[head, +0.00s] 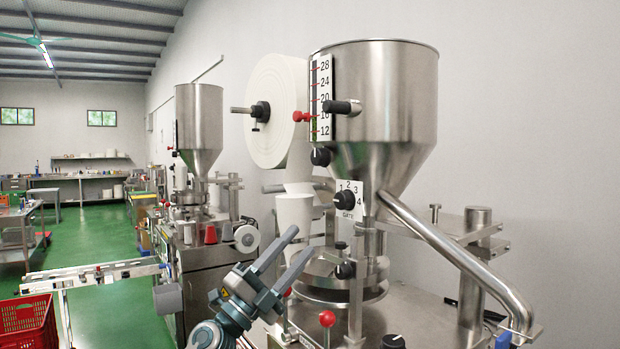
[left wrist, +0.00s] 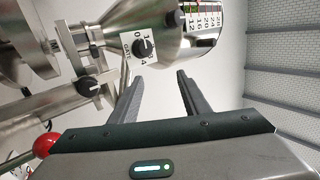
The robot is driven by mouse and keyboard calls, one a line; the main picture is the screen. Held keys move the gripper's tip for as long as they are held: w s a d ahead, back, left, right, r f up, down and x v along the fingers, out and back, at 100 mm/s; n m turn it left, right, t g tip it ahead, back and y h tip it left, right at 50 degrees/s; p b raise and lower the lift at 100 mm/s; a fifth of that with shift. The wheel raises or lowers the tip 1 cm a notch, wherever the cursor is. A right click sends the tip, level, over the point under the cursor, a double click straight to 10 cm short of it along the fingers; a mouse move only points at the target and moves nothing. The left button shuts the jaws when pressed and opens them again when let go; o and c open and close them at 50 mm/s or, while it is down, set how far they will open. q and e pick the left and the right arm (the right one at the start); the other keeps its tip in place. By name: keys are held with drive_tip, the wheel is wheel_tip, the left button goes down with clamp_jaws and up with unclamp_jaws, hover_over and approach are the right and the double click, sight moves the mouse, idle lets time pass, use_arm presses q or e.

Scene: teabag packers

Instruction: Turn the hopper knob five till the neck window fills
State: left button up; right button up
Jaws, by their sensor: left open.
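The steel hopper (head: 385,100) stands at the right on the near machine. The black gate knob (head: 345,200) sits on a white numbered plate (head: 357,212) marked GATE at the hopper's neck. The plate's numbers run up to 4; I see no 5. The knob also shows in the left wrist view (left wrist: 143,48), beyond my fingers. My left gripper (head: 302,243) is open and empty, below and left of the knob, apart from it. It shows in the left wrist view too (left wrist: 160,78). I cannot make out a neck window or its fill. My right gripper is out of view.
A slanted steel tube (head: 450,255) runs down right of the neck. A paper roll (head: 275,110) hangs left of the hopper.

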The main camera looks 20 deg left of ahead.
sight(314, 156)
use_arm(q)
wheel_tip(314, 156, up, 11)
drive_tip(key=w+m+g+h, duration=0.2)
drive_tip(key=m+g+h, duration=0.1)
drive_tip(key=m+g, duration=0.5)
drive_tip(key=a+r+m+t+y, duration=0.1)
drive_tip(key=a+r+y, duration=0.5)
drive_tip(key=a, duration=0.6)
drive_tip(key=shift+s+r+m, duration=0.3)
drive_tip(key=shift+r+m, duration=0.2)
drive_tip(key=shift+r, duration=0.45)
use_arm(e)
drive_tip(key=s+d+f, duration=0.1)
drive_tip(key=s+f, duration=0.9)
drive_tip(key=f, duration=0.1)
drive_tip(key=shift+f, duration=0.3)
use_arm(q)
drive_tip(key=shift+w, duration=0.1)
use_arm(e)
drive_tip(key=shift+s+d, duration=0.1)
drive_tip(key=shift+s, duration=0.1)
